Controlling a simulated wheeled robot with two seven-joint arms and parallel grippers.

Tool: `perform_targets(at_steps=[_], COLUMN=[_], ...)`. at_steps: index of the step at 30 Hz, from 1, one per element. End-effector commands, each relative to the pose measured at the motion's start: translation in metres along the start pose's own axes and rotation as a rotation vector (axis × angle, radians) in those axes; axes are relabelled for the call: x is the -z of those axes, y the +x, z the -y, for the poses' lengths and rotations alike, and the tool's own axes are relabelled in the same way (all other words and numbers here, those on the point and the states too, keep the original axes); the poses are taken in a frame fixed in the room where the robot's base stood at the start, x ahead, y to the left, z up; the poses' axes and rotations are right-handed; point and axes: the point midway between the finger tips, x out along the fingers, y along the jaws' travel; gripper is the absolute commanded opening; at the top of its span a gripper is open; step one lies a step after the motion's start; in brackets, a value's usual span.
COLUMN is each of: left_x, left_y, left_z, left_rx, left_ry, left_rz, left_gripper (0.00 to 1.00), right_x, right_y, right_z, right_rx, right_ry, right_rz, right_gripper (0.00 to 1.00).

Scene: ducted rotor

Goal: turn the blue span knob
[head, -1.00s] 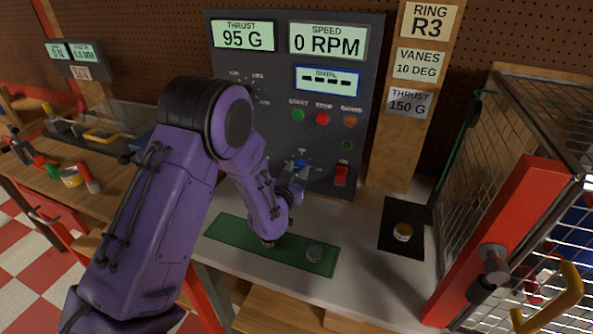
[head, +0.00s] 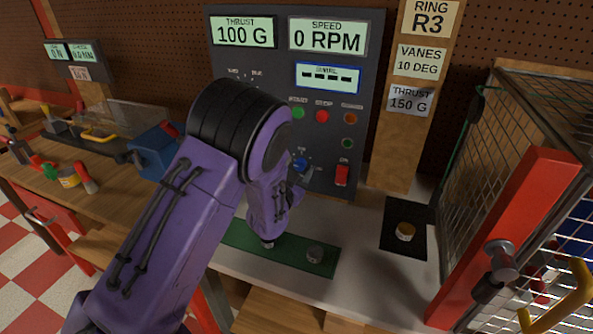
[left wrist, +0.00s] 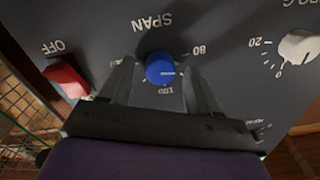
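The blue span knob (head: 300,164) is on the dark control panel, low and left of the red rocker switch. In the left wrist view the blue knob (left wrist: 160,68) sits under the upside-down SPAN label, between the fingertips of my left gripper (left wrist: 160,78). A gap shows on each side of the knob, so the gripper is open around or just in front of it; I cannot tell the depth. In the head view my left gripper (head: 297,188) is partly hidden by my purple arm. The THRUST display (head: 243,32) reads 100 G. My right gripper is not in view.
The red rocker switch (head: 342,175) is close right of the knob. A pale knob (left wrist: 300,46) is on its other side. A green mat (head: 290,252) with small weights lies below the panel. A wire cage with a red post (head: 505,235) stands at the right.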

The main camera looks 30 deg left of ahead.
Motion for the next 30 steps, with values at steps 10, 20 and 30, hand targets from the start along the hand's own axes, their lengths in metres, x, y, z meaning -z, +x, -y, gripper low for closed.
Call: perform_targets(at_steps=[10, 20, 30], left_x=[-0.002, -0.002, 0.000], left_y=[-0.014, -0.088, -0.106], left_z=[-0.001, -0.001, 0.000], left_rx=[-0.001, 0.000, 0.000], left_ry=[0.000, 0.002, 0.000], left_rz=[0.000, -0.001, 0.000], left_gripper=[0.61, 0.61, 0.61], right_x=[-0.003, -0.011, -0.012], right_y=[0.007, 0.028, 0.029], right_z=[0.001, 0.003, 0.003], right_rx=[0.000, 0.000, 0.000], right_ry=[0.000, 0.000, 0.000], right_rz=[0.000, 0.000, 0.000], right_gripper=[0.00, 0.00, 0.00])
